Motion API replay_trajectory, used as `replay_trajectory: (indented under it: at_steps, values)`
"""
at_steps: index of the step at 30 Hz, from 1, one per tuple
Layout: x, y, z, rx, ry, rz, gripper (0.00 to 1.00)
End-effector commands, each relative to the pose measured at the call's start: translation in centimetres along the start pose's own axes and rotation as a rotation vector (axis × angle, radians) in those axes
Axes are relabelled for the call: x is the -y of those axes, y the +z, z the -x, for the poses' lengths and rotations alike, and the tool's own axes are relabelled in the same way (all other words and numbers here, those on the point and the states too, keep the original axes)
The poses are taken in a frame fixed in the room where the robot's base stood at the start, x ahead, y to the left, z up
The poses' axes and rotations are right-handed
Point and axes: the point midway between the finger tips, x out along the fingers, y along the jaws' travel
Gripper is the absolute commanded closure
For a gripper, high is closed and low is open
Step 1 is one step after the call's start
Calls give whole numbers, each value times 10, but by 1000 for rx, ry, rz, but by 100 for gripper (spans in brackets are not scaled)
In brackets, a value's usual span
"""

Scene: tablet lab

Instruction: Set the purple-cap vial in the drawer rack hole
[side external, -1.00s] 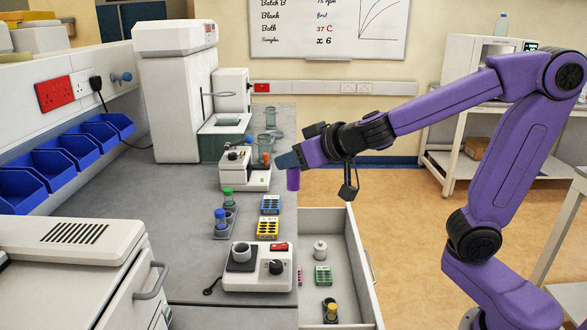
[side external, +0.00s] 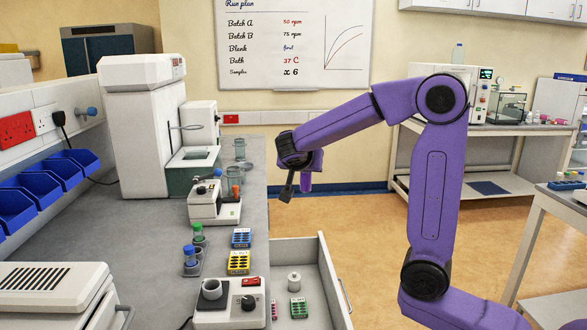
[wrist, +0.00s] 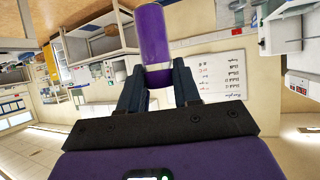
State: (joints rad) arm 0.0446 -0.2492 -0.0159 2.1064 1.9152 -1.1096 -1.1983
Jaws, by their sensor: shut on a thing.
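The purple-cap vial (wrist: 153,35) is held between the two dark fingers of my gripper (wrist: 157,74) in the wrist view, with a white band just above the fingers. The open drawer (side external: 328,285) is at the lower middle. Its near end is cut off by the frame, and the drawer rack does not show now.
The drawer holds a white jar (side external: 294,281) and a green block (side external: 299,308). Open floor lies right of the drawer.

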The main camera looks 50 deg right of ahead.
Motion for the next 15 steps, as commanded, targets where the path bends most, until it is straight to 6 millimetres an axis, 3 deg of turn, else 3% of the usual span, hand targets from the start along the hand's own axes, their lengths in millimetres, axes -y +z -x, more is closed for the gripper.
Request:
replay_trajectory:
  at_steps: [4,15]
  values:
    - [-11,-3,-7,-5,82,-41,97]
    - [-11,62,-42,-3,78,-28,97]
